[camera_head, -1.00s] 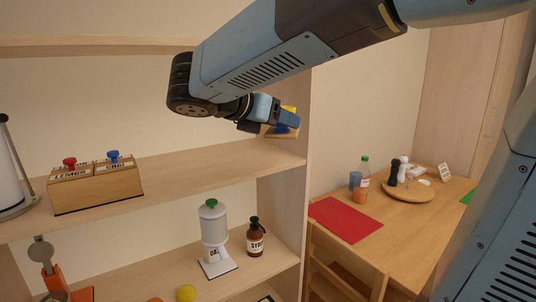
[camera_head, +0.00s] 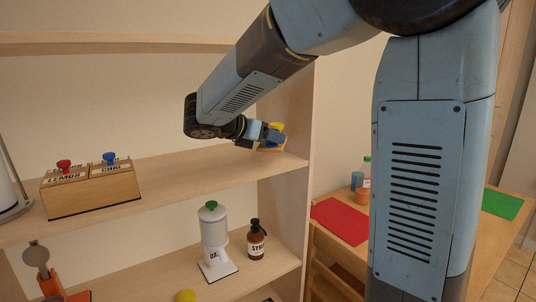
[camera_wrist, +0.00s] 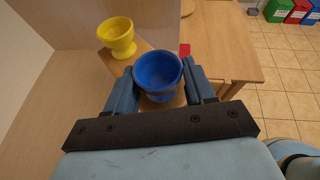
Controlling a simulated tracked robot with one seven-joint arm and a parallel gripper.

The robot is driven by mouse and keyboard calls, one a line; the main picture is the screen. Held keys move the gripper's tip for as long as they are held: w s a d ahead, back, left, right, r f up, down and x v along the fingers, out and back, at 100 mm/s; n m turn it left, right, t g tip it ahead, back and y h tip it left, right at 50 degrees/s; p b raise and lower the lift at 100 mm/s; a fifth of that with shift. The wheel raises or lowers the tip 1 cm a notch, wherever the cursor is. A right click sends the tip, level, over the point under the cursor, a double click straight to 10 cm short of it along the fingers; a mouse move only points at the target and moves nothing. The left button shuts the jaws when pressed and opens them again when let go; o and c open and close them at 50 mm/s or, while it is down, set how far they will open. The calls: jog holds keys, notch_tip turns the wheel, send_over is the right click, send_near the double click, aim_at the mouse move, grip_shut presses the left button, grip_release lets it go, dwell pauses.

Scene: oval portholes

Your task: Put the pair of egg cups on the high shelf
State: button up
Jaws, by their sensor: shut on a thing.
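The pair of egg cups is one yellow cup (camera_wrist: 117,37) and one blue cup (camera_wrist: 158,72), both standing on a small wooden board (camera_wrist: 128,62). My gripper (camera_wrist: 160,88) is shut on the blue cup, a finger on each side of it. In the head view my gripper (camera_head: 268,136) is near the right end of the upper shelf (camera_head: 195,178), by the side panel. The yellow cup (camera_head: 277,126) and the board's edge (camera_head: 272,149) show there; the blue cup is mostly hidden. I cannot tell whether the board touches the shelf.
A wooden box (camera_head: 90,187) with red and blue knobs stands on the upper shelf's left part; the shelf between is clear. A dispenser (camera_head: 215,245) and brown bottle (camera_head: 256,240) stand below. The side panel (camera_head: 288,125) is close on the right. A table with a red mat (camera_head: 340,221) lies beyond.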

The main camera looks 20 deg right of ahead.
aim_at(267, 166)
jog(key=shift+w+d+f, duration=0.1)
jog(key=shift+w+f, duration=0.75)
jog(key=shift+f, duration=0.15)
jog(key=shift+w+f, duration=0.15)
jog(key=shift+f, duration=0.75)
jog(key=shift+w+f, duration=0.15)
jog(key=shift+f, duration=0.75)
jog(key=o, duration=1.3)
jog(key=shift+f, duration=0.1)
